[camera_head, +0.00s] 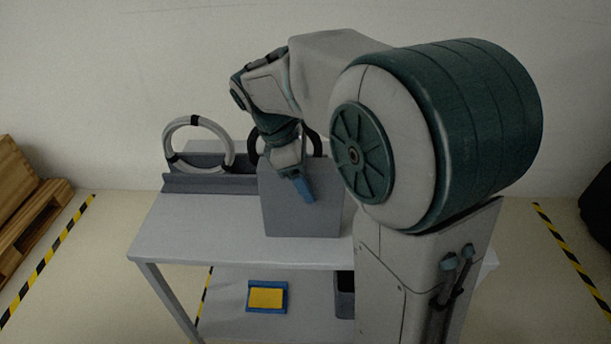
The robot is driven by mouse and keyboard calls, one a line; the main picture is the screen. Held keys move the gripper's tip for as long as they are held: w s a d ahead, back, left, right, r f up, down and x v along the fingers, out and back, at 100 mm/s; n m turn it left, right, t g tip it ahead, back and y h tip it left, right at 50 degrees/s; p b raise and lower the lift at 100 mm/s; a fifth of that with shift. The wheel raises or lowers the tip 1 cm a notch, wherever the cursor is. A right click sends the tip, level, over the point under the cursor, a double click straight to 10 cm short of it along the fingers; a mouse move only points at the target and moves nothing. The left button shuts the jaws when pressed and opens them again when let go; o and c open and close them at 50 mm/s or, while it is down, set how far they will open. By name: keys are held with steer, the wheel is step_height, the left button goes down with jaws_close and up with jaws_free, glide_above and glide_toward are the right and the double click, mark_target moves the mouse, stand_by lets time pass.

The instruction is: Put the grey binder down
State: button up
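The grey binder (292,218) is a flat grey upright block over the top of the cart, left of my arm's column. My gripper (305,188) reaches down over its upper edge. One blue finger lies against its near face; the other finger is hidden, apparently behind it. The gripper looks shut on the binder. The binder's lower edge is at or just above the cart top; I cannot tell whether it touches. Its right side is partly hidden by my arm.
The cart's grey top (200,225) is clear at front left. Behind stand a grey trough (205,183), a grey-white ring (168,150) and a black ring (317,142). The lower shelf holds a blue-and-yellow item (266,297) and a dark bin (344,300). Wooden pallets (30,205) lean at far left.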

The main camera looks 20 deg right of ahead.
steer(key=p+v, duration=0.2)
steer(key=v, duration=1)
steer(key=shift+r, duration=0.2)
steer(key=s+d+f+m+t+y+p, duration=0.2)
steer(key=s+f+m, duration=0.1)
steer(key=s+m, duration=0.4)
steer(key=s+d+f+m+t+y+p, duration=0.2)
steer(key=s+f+m+p, duration=0.1)
steer(key=s+m, duration=0.4)
steer(key=shift+s+d+f, duration=0.2)
steer(key=shift+s+f, duration=0.15)
steer(key=shift+f, duration=0.4)
